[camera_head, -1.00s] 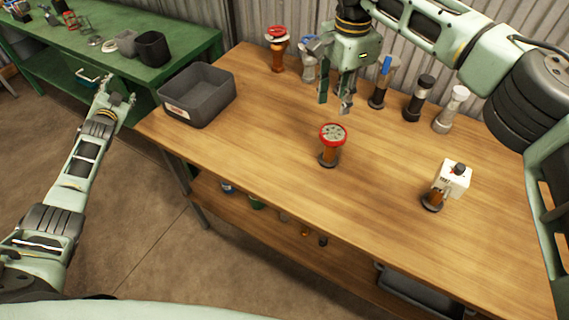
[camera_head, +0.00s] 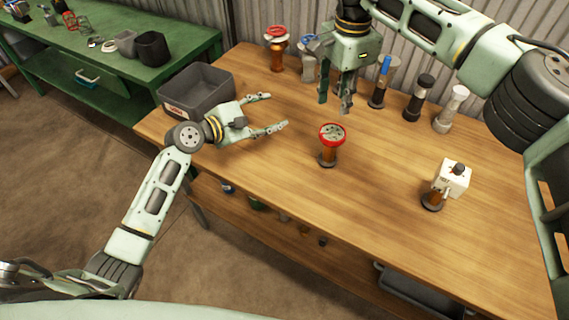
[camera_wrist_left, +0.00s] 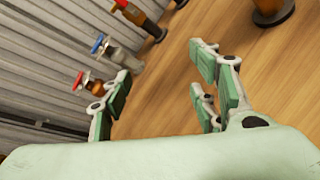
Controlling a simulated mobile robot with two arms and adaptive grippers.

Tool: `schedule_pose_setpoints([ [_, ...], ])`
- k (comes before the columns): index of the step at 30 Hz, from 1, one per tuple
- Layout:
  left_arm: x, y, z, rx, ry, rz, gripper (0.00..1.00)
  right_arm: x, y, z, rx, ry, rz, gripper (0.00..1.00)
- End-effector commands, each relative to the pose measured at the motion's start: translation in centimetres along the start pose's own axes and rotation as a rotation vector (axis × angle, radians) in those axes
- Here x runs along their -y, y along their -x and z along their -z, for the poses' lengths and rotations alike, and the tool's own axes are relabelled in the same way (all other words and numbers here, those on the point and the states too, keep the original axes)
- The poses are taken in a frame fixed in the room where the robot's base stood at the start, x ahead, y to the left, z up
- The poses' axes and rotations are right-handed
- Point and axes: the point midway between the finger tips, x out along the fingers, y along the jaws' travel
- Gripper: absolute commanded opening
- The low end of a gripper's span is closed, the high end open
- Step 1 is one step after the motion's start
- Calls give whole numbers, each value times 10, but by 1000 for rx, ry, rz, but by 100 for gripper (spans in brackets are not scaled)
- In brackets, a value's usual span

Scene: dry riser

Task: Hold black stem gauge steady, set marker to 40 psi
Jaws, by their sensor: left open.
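No dial or marker is readable, so I cannot tell which piece is the black stem gauge. Dark-bodied pieces stand at the back: one with a blue top (camera_head: 384,67) and a black-capped one (camera_head: 419,98). A red-rimmed round-topped piece (camera_head: 331,138) on an orange-brown stem and black base stands upright mid-table. My left gripper (camera_head: 277,112) is open and empty, left of that piece and apart from it; its spread fingers (camera_wrist_left: 160,82) show in the left wrist view. My right gripper (camera_head: 334,98) hangs above the table behind it, fingers apart, nothing seen between them.
A grey bin (camera_head: 197,90) stands at the table's left end, close behind my left wrist. A red-wheeled valve (camera_head: 277,50) and a pale piece (camera_head: 451,108) stand along the back. A white box on a stem (camera_head: 453,178) stands right. The front middle of the wooden table (camera_head: 385,200) is clear.

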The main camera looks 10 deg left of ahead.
Motion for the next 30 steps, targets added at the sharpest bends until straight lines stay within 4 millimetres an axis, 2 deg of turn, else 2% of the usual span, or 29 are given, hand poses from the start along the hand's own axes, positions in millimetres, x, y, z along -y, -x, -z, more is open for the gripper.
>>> schedule_pose_setpoints([
  [1,29,2,-4,16,116,48,55,0,0,0,0,0,0,31],
  [3,62,6,-10,32,265,113,55,0,0,0,0,0,0,31],
  [6,99,15,-18,43,441,189,55,0,0,0,0,0,0,31],
  [9,124,22,-24,47,564,244,55,0,0,0,0,0,0,31],
  [12,138,27,-28,48,633,274,55,0,0,0,0,0,0,31],
  [17,143,19,-34,49,661,287,55,0,0,0,0,0,0,31],
  [30,144,-56,-66,49,656,287,55,0,0,0,0,0,0,31],
])
